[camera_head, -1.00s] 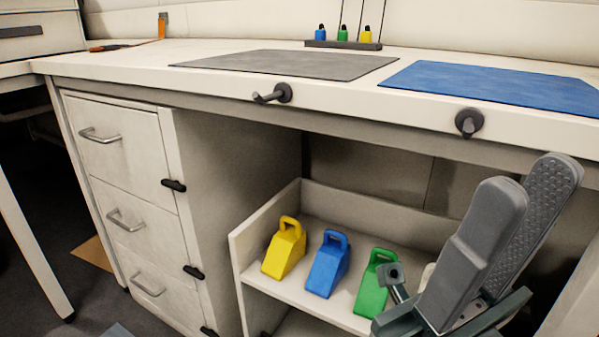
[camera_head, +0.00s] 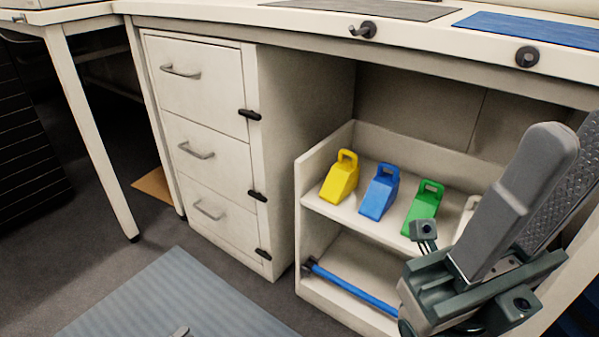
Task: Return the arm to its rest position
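The green mount below the fingers covers the right part of the shelf unit (camera_head: 312,185). The far fingertip reaches the right picture edge.
Yellow (camera_head: 338,182), blue (camera_head: 379,194) and green (camera_head: 422,212) handled containers stand on the shelf; a whitish one is partly hidden. A blue rod (camera_head: 350,288) lies below. The drawer cabinet (camera_head: 205,150) is left. Table edge (camera_head: 300,32) lies above; a floor mat (camera_head: 180,295) below.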

